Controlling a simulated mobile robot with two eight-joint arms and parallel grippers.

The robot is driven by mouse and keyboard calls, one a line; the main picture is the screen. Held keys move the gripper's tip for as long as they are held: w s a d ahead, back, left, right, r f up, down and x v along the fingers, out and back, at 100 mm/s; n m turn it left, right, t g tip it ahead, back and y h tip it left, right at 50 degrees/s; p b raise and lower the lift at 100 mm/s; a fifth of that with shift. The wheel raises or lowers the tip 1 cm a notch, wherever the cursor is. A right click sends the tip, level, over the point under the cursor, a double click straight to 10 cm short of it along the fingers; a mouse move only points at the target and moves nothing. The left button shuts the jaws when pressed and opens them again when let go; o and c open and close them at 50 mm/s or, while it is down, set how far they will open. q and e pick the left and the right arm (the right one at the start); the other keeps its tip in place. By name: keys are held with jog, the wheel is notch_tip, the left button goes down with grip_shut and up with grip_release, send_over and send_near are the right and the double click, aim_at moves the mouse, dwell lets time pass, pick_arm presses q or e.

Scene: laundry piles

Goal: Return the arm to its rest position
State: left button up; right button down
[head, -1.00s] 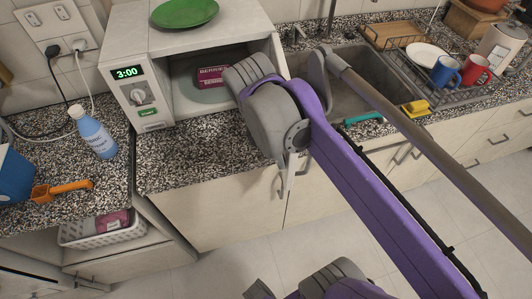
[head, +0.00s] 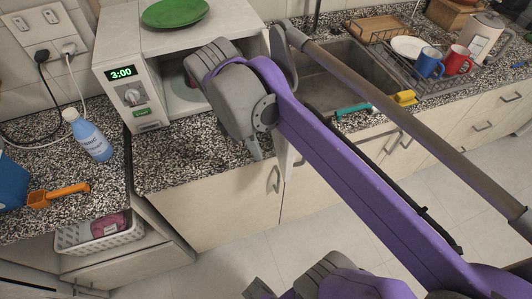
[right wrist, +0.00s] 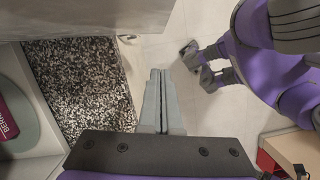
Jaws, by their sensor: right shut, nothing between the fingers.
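My right gripper (head: 256,152) hangs in front of the open microwave (head: 133,92), with its wrist covering much of the opening. In the right wrist view its two fingers (right wrist: 161,75) lie together, with nothing between them. A dark red package (right wrist: 8,120) sits on the plate inside the microwave; in the head view the wrist hides most of it. The microwave door (head: 288,160) stands open and shows nearly edge-on behind the arm.
A green plate (head: 174,12) lies on top of the microwave. A blue bottle (head: 92,137) and an orange scoop (head: 57,195) stand left on the counter. The sink (head: 340,80) and the dish rack (head: 470,75) with mugs are at right. The floor in front is clear.

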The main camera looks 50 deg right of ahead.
jog(key=d+v, duration=0.1)
jog(key=v, duration=0.6)
jog(key=shift+a+r, duration=0.2)
jog(key=shift+r, duration=0.05)
jog(key=shift+f, duration=0.1)
